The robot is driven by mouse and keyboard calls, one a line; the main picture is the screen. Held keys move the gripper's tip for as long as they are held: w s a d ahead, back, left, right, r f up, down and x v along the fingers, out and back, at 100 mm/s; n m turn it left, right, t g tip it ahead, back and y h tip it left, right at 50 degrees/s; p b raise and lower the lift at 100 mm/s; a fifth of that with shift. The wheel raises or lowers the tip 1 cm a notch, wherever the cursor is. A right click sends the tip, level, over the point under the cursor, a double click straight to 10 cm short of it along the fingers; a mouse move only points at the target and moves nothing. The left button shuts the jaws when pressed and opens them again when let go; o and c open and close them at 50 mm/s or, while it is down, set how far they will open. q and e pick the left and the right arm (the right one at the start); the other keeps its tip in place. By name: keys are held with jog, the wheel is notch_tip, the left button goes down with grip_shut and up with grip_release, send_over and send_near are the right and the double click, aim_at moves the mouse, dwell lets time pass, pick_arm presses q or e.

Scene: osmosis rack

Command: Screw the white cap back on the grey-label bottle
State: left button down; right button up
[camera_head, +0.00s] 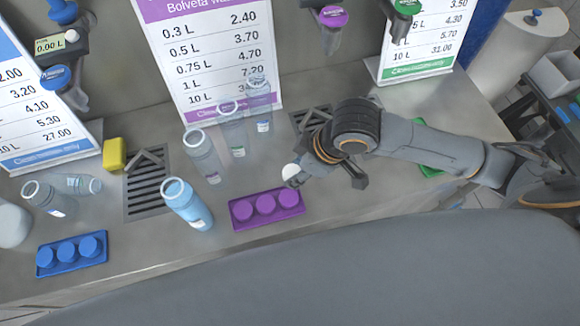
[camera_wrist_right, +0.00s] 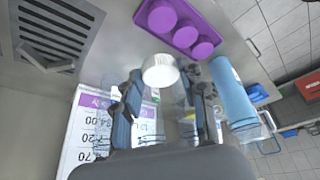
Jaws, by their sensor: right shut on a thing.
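My right gripper (camera_head: 294,177) is shut on a white cap (camera_head: 290,170) and holds it just behind the purple tray. The wrist view shows the white cap (camera_wrist_right: 160,70) between the two fingertips. An open blue-tinted bottle (camera_head: 184,200) stands upright left of the purple tray, with a pale label low on its side that looks whitish to grey. It also shows in the wrist view (camera_wrist_right: 230,95), to the right of the fingers. The cap is clear of this bottle. My left gripper is not in view.
A purple tray (camera_head: 240,224) holds purple caps; a blue tray (camera_head: 74,268) holds blue ones. Clear bottles (camera_head: 205,158) stand behind the blue-tinted bottle. Price signs (camera_head: 212,55), dispensers (camera_head: 331,25), drain grates (camera_head: 148,188) and a yellow block (camera_head: 114,154) are around.

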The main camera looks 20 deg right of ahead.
jog(key=w+d+r+m+t+h+b, duration=0.1)
jog(key=w+d+r+m+h+b, duration=0.2)
jog(key=w+d+r+m, duration=0.5)
jog(key=w+r+m, duration=0.1)
jog(key=w+m, duration=0.1)
jog(key=m, duration=0.1)
jog(key=shift+r+t+h+b, duration=0.3)
jog(key=shift+t+h, duration=0.1)
